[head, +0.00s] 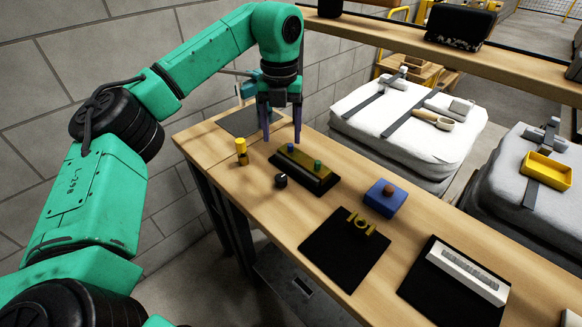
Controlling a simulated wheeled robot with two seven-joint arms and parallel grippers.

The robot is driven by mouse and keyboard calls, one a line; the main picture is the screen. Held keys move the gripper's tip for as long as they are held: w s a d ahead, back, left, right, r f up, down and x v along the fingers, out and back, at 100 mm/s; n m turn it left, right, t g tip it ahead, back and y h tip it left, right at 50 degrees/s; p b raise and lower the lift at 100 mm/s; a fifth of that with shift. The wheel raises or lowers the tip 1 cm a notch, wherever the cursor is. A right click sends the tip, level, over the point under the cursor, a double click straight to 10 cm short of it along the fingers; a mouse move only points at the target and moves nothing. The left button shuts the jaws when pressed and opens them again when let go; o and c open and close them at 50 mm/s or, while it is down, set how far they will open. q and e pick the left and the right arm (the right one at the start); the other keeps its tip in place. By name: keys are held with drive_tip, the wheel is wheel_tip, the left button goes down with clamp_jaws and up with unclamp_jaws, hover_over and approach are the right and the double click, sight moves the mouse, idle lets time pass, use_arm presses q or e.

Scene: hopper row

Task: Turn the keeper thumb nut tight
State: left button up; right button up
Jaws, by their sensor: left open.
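My left gripper (281,138) points down over the far left part of the bench, open, with its two dark fingers apart. Below it is a black block with a brass-coloured top (302,164). My right gripper is not in view.
Near the block are a yellow cylinder (241,151) and a black knob (281,181). A blue box (385,198) with a brown knob stands to the right. Black mats hold a brass piece (361,223) and a pale bar (467,272). Covered hoppers (405,125) stand behind.

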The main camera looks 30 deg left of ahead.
use_arm(q)
hover_over(281, 178)
drive_tip(key=f, duration=0.6)
drive_tip(key=shift+s+a+f+p, duration=0.1)
drive_tip(key=shift+s+f+p, duration=0.05)
drive_tip(key=shift+s+p, duration=0.15)
drive_tip(key=f, duration=0.5)
drive_tip(key=shift+w+f+p, duration=0.3)
drive_tip(key=shift+f, duration=0.05)
drive_tip(key=shift+s+f, duration=0.1)
drive_tip(key=shift+f, duration=0.4)
clamp_jaws()
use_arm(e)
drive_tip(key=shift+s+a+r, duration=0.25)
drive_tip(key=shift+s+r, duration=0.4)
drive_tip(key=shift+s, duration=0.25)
